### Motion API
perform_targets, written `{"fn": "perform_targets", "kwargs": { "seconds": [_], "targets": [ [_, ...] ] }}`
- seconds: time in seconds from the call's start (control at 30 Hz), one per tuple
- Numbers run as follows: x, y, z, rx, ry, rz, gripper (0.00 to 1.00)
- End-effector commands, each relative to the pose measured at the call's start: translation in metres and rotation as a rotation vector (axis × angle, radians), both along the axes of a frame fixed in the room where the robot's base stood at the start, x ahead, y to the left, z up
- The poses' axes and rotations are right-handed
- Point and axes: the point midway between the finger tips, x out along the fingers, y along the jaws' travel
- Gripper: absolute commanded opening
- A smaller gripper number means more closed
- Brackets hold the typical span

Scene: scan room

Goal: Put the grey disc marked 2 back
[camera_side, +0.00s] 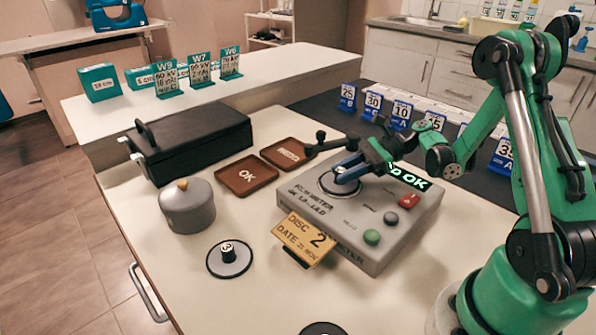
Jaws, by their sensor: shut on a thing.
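A grey disc (340,187) sits on the round plate of the grey meter box (369,244). Its number is hidden by my fingers. A yellow card reading "DISC 2" and a date (304,239) stands at the meter's front. My gripper (346,171) is over the meter, shut on the knob of this disc. I cannot tell whether the disc is lifted off the plate. Another grey disc, with a black knob marked 3 (229,260), lies on the table at the front left. Part of a further round disc (322,329) shows at the bottom edge, its mark cut off.
Left of the meter are a brown "OK" tray (247,175), a second brown tray (287,153), a lidded grey pot (187,207) and a black case (193,146). The meter's green display (409,178) ends in "OK". Blue number cards (401,115) stand behind.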

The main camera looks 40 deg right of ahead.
Motion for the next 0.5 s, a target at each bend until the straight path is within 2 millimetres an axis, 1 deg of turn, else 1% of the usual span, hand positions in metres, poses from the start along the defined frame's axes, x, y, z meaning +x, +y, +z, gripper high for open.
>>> {"fn": "perform_targets", "kwargs": {
  "seconds": [0.17, 0.2, 0.3, 0.5],
  "targets": [
    [0.0000, 0.0000, -0.0025, 0.000, 0.000, 0.000, 0.00],
    [0.0000, 0.0001, -0.0027, 0.000, 0.000, 0.000, 0.32],
    [0.0000, 0.0000, -0.0025, 0.000, 0.000, 0.000, 0.58],
    [0.0001, -0.0001, -0.0024, 0.000, 0.000, 0.000, 0.58]
  ]
}}
